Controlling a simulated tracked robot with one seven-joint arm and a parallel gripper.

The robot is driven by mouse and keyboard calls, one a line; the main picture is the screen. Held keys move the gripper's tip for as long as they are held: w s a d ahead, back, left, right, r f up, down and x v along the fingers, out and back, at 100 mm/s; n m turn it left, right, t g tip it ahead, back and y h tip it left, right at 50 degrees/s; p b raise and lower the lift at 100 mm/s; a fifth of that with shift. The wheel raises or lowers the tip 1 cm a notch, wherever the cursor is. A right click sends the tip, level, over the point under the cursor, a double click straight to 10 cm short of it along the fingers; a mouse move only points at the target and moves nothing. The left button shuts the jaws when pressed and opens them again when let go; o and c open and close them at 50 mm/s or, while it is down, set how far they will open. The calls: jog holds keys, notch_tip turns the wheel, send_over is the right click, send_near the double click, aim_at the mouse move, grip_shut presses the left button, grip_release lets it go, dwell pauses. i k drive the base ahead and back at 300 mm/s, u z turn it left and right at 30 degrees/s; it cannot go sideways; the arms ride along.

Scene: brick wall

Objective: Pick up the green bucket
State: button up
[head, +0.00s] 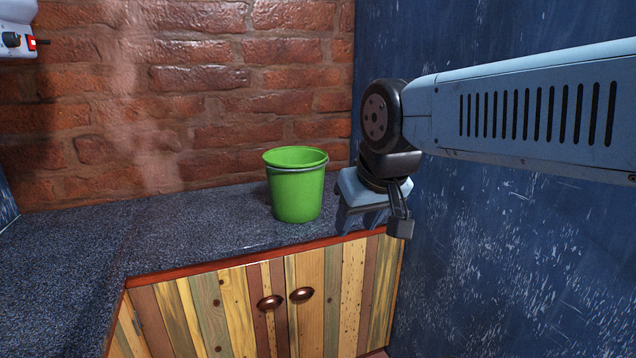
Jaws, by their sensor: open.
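The green bucket (297,195) stands upright on the dark speckled counter (190,232), near the corner where the brick wall meets the blue wall. It has a grey band or handle just under its rim. My gripper (373,226) is to the right of the bucket, over the right end of the counter near its front edge. It points down, is open and does not appear to touch the bucket. The arm reaches in from the right. The space between the fingers is partly hidden.
The blue wall (520,250) stands close on the right of my arm. The brick wall (200,110) is behind the bucket. A striped wooden cabinet (230,310) is below the counter. A white appliance (15,30) shows at top left. The counter left of the bucket is clear.

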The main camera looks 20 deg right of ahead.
aim_at(295, 174)
jog(key=z, duration=0.25)
jog(key=i, duration=0.95)
jog(key=z, duration=0.25)
